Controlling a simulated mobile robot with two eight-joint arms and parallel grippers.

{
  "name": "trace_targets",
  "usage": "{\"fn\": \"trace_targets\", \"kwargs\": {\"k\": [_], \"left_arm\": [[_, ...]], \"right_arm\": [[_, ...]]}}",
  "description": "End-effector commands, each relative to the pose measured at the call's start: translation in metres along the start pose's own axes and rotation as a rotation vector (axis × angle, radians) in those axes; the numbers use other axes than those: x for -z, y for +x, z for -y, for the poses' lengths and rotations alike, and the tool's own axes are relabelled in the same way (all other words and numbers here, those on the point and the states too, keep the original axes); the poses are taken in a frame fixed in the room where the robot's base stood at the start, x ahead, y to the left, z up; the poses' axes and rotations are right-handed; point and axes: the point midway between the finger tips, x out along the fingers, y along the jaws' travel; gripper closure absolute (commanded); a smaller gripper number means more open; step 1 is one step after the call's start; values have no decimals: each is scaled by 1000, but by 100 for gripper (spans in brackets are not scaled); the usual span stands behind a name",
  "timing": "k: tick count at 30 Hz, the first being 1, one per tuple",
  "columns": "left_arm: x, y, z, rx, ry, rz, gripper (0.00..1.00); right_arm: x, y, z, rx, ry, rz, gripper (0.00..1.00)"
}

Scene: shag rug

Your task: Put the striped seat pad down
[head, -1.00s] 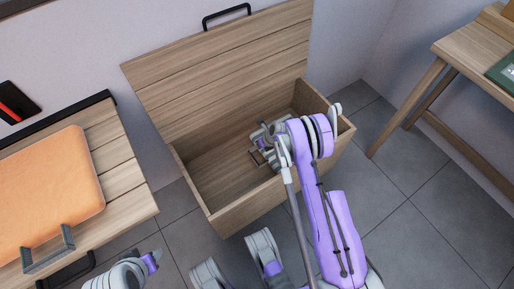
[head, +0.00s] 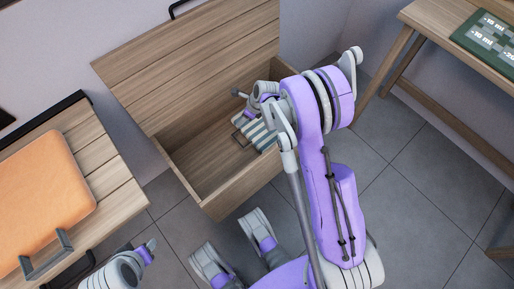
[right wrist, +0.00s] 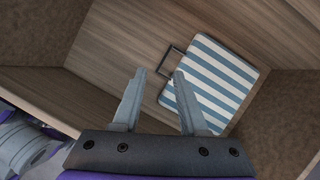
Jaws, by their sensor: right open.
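The striped seat pad (head: 262,136), blue-grey and white, lies inside the open wooden chest (head: 205,160), partly hidden by my right arm in the head view. In the right wrist view the pad (right wrist: 218,82) rests on the chest floor near a corner, with a dark handle (right wrist: 171,62) on its edge. My right gripper (right wrist: 159,75) is open and empty. Its fingertips are apart from the pad, with one finger overlapping the pad's edge in the wrist view. My left gripper cannot be made out in the head view.
The chest's lid (head: 195,65) stands open at the back. An orange cushion (head: 40,195) with a grey handle lies on a slatted wooden surface (head: 110,180) at left. A wooden table (head: 430,30) with a green mat (head: 490,40) stands at right. The tiled floor is clear between.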

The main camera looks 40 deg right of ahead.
Motion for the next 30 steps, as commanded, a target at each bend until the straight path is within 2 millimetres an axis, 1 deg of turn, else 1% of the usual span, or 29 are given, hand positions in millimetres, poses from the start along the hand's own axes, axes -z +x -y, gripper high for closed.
{"fn": "trace_targets", "kwargs": {"k": [1, 4, 7, 9, 11, 12, 14, 15, 19, 21, 24, 27, 30], "left_arm": [[0, 0, 0, 0, 0, 0, 50], [0, 0, 0, 0, 0, 0, 50], [0, 0, 0, 0, 0, 0, 50], [0, 0, 0, 0, 0, 0, 50], [0, 0, 0, 0, 0, 0, 50], [0, 0, 0, 0, 0, 0, 50], [0, 0, 0, 0, 0, 0, 50], [0, 0, 0, 0, 0, 0, 50], [0, 0, 0, 0, 0, 0, 50], [0, 0, 0, 0, 0, 0, 50], [0, 0, 0, 0, 0, 0, 50], [0, 0, 0, 0, 0, 0, 50], [0, 0, 0, 0, 0, 0, 50]], "right_arm": [[-8, -22, -17, 5, -139, -11, 58], [-17, -60, -46, 17, -446, -38, 58], [-20, -96, -76, 24, -753, -65, 58], [-17, -120, -97, 27, -968, -86, 58], [-12, -138, -115, 28, -1152, -104, 58], [-8, -150, -127, 26, -1275, -116, 58], [0, -166, -145, 23, -1460, -135, 58], [7, -176, -156, 20, -1583, -149, 58], [32, -203, -189, 5, -1978, -195, 58], [47, -213, -203, -6, -2171, -219, 58], [65, -222, -219, -21, -2397, -249, 58], [78, -226, -228, -36, -2551, -271, 58], [84, -228, -232, -45, -2634, -285, 58]]}}
